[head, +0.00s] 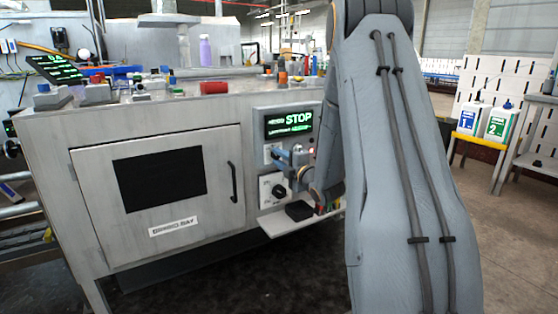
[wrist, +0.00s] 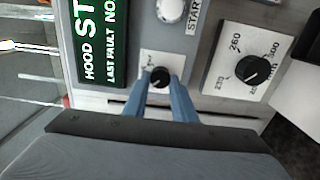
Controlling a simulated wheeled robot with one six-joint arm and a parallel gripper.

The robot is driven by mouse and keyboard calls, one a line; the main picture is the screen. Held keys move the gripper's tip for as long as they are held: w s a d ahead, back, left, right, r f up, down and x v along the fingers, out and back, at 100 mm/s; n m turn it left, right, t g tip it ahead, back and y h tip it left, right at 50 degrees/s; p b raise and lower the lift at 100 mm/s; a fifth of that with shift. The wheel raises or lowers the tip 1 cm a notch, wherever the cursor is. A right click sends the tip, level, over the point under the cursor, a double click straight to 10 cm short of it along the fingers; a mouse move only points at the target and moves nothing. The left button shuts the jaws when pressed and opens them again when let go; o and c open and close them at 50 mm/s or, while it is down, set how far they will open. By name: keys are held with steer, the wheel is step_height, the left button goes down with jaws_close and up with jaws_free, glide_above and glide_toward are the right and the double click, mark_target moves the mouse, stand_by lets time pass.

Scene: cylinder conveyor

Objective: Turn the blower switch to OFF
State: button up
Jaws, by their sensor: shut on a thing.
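The blower switch (wrist: 159,77) is most likely the small black knob on a white plate in the wrist view. My gripper (wrist: 160,83) has its two blue fingers on either side of this knob, shut on it. The plate's lettering is too small to read, and the knob's pointer position cannot be made out. In the head view my gripper (head: 278,156) reaches in from the right to the switch plate (head: 268,150), under the green-lettered display (head: 289,122) reading STOP. The fingers cover the knob there.
A larger black dial (wrist: 253,70) with numbers sits right of the switch in the wrist view. A pale round button (wrist: 170,10) marked START is above. In the head view a small shelf (head: 275,224) holds a black box (head: 299,210), beside a closed cabinet door (head: 215,160).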

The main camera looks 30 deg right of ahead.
stand_by(0.4)
steer(key=o, duration=1)
steer(key=shift+a, duration=0.1)
steer(key=shift+o, duration=0.2)
steer(key=shift+s, duration=0.1)
steer(key=s+p, duration=0.1)
steer(key=s, duration=0.6)
steer(key=shift+s, duration=0.3)
